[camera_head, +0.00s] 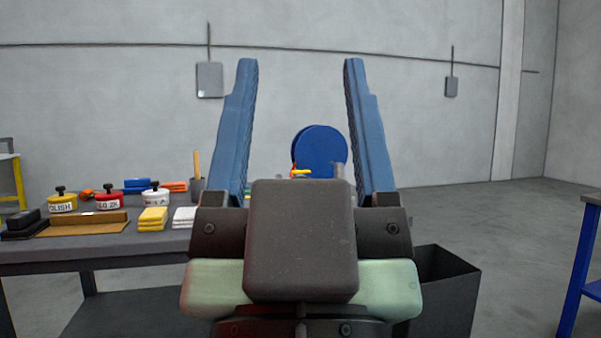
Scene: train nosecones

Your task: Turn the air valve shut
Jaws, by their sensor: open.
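My gripper (300,66) fills the middle of the view, its two long blue fingers spread wide and pointing up and away, with nothing held between them. Beyond it, between the fingers in the picture, a small yellow and red part, which looks like the air valve's handle (301,173), shows low in front of a round blue disc (325,147). The handle appears to lie roughly sideways. The valve body is mostly hidden behind my gripper's dark housing. The handle looks farther off than the fingers, and I see no contact.
A dark table (120,243) at left carries labelled tubs such as the POLISH tub (63,203), yellow sponges (153,217) and a brown block (83,222). A black bin (450,293) stands at right. A blue-legged bench (582,262) is at the far right, with open floor between.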

